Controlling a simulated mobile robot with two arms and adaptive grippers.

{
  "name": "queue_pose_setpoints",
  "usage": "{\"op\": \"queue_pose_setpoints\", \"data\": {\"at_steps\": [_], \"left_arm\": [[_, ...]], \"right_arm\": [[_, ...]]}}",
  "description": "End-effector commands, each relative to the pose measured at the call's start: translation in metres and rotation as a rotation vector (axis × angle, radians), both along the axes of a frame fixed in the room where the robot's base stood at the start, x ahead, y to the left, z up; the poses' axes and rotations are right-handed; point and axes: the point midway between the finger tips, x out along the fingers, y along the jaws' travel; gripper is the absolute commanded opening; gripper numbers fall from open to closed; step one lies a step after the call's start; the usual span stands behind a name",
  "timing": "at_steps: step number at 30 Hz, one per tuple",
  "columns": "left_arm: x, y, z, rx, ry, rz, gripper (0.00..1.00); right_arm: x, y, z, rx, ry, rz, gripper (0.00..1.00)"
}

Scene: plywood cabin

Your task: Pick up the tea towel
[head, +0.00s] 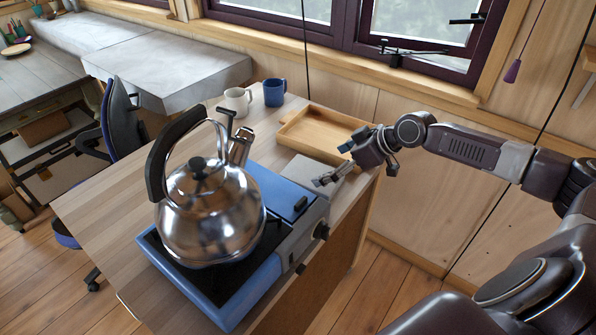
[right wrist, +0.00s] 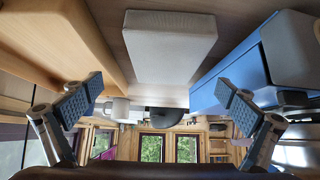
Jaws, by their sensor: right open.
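The tea towel (head: 304,170) looks like a folded pale grey pad. It lies on the wooden table between the blue camping stove and the wooden tray, and my right gripper partly covers it in the head view. In the right wrist view the tea towel (right wrist: 168,45) shows as a light block, ahead of and between the two fingers. My right gripper (head: 333,166) is open and empty, close to the towel. Its spread fingers also show in the right wrist view (right wrist: 161,105). I see no contact with the towel. My left gripper is not in view.
A steel kettle (head: 208,213) stands on the blue stove (head: 285,192), left of the towel. The wooden tray (head: 325,134) lies just behind it. A white mug (head: 237,101) and a blue mug (head: 274,93) stand at the table's back. The left part of the tabletop is bare.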

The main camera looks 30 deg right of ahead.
Motion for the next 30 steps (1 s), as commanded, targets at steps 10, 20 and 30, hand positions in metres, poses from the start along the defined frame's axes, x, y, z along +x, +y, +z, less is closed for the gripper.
{"op": "queue_pose_setpoints", "data": {"at_steps": [10,20,30], "left_arm": [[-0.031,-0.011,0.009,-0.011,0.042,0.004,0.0],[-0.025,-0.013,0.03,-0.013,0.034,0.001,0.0],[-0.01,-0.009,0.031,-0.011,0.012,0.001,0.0]], "right_arm": [[0.016,0.012,-0.017,0.003,0.0,0.0,1.0],[0.038,0.031,-0.045,0.003,0.0,-0.001,1.0],[0.042,0.032,-0.052,0.0,0.0,0.0,1.0]]}}
